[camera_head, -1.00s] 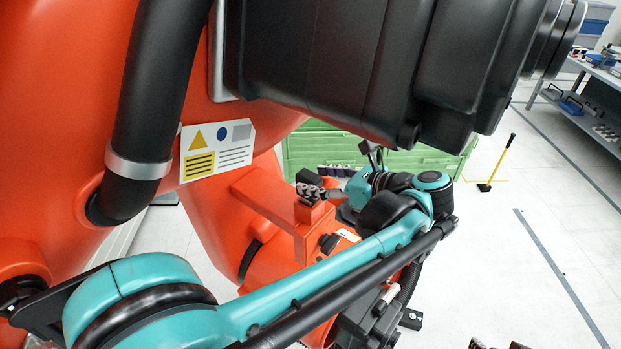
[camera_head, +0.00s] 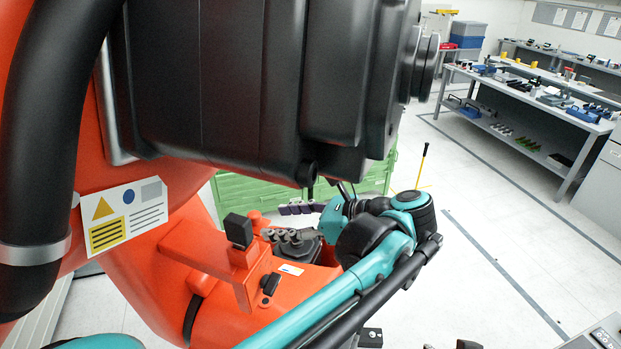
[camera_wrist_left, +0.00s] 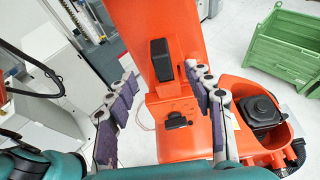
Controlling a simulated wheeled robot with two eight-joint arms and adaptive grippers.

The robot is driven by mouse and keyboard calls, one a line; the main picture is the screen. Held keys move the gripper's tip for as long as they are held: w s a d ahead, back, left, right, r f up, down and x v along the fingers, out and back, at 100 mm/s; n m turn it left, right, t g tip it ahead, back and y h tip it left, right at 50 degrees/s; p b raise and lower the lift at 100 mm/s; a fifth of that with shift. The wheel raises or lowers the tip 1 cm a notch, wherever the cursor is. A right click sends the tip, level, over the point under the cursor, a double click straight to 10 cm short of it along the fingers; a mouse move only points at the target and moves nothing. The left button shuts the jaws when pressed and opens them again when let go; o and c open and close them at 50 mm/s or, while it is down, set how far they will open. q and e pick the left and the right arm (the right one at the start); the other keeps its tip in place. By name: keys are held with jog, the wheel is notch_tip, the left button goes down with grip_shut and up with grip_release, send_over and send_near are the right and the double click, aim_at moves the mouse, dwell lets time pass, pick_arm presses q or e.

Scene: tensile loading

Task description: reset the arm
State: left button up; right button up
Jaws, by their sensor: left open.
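My left arm, teal and black, crosses the lower middle of the head view. Its left gripper (camera_head: 290,222) is open, with its fingers apart, just right of the black block (camera_head: 238,230) on the orange machine (camera_head: 185,245). In the left wrist view the two purple-padded fingers of the left gripper (camera_wrist_left: 160,77) stand wide apart on either side of the black block (camera_wrist_left: 160,60) and the orange bracket. Nothing is held between them. I cannot tell the fingers' exact clearance from the orange machine (camera_wrist_left: 165,25). My right gripper is not seen clearly in any view.
A large black housing (camera_head: 255,80) hangs close above the left arm. A green crate (camera_head: 232,195) stands behind it and also shows in the left wrist view (camera_wrist_left: 285,60). Grey benches (camera_head: 560,105) with equipment stand at the right. Open floor (camera_head: 510,235) lies right of the arm.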

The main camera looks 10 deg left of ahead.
pick_arm(q)
jog(key=w+a+r+m+t+b, duration=0.2)
jog(key=w+m+t+b, duration=0.2)
jog(key=w+m+t, duration=0.15)
jog(key=w+a+r+m+t+b, duration=0.2)
jog(key=w+r+m+t+b, duration=0.1)
jog(key=w+m+t, duration=0.3)
jog(key=s+d+f+m+t+h+b, duration=0.2)
jog(key=d+f+m+h+b, duration=0.35)
jog(key=m, duration=0.85)
jog(key=s+d+f+m+t+h+b, duration=0.25)
jog(key=d+f+m+h, duration=0.35)
jog(key=f+m+h, duration=0.7)
jog(key=s+a+f+m+g+y+b, duration=0.1)
jog(key=s+a+f+m+g+b, duration=0.1)
jog(key=f, duration=0.7)
jog(key=s+a+f+m+g+y+b, duration=0.2)
jog(key=s+a+f+m+g, duration=0.1)
jog(key=s+f+m+g, duration=0.2)
jog(key=s+a+f+m+g+y+b, duration=0.2)
jog(key=s+f+m, duration=0.5)
jog(key=f, duration=0.7)
jog(key=shift+s+a+f+g+b, duration=0.15)
jog(key=shift+s+a+g+b, duration=0.15)
jog(key=shift+s+g, duration=0.25)
jog(key=shift+s+a+f+g+b, duration=0.2)
jog(key=shift+s+a+g, duration=0.15)
jog(key=shift+s, duration=0.3)
jog(key=shift+d, duration=0.1)
